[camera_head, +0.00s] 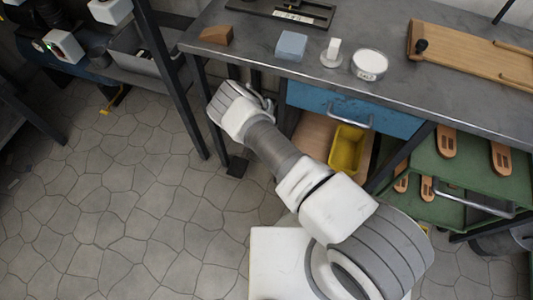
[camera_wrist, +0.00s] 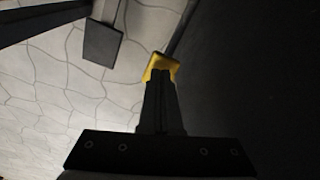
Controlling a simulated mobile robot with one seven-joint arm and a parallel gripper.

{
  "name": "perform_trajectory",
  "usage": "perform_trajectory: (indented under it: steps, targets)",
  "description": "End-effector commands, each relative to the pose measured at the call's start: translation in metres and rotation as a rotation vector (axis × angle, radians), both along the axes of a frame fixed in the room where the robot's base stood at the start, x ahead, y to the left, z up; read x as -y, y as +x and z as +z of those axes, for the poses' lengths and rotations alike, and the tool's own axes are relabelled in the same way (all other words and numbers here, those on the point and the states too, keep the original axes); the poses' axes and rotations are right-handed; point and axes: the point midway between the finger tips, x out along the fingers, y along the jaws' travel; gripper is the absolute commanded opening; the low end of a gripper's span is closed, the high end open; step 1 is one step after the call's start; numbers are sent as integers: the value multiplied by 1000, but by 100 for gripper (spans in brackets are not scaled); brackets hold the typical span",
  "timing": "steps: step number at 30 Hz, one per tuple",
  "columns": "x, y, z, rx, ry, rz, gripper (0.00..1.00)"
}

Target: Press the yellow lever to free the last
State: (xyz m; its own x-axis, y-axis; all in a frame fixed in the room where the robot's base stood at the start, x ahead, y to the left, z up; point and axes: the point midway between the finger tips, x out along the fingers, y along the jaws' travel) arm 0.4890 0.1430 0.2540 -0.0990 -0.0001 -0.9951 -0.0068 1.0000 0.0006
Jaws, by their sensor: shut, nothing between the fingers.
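The yellow lever (camera_wrist: 162,67) shows in the wrist view as a yellow end piece on a dark rod that runs up and to the right. My gripper (camera_wrist: 162,85) is shut and empty, its fingertips overlapping the near side of the yellow piece in the picture. I cannot tell whether they touch it. In the head view my arm reaches to the front left of the workbench, and the fingers and the lever are hidden there. I cannot make out the last for certain in either view.
The grey workbench (camera_head: 390,95) carries a brown wedge (camera_head: 215,35), a blue-grey block (camera_head: 291,46) and a round white container (camera_head: 369,65). A blue drawer (camera_head: 355,108) and a yellow bin (camera_head: 347,150) are below. A table foot (camera_wrist: 103,43) stands left of the lever.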

Motion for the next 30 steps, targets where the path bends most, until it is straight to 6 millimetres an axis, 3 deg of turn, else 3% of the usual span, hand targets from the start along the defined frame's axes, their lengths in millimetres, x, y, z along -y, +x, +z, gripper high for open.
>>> perform_trajectory:
  steps: [5, 14, 20, 30]
  targets:
    - [0, 0, -4, 0, 0, 0, 0]
    - [1, 0, -37, 0, -1, 1, 0]
    - [0, 2, -35, 2, 0, 0, 0]
    - [0, 31, -25, 2, 0, 0, 0]
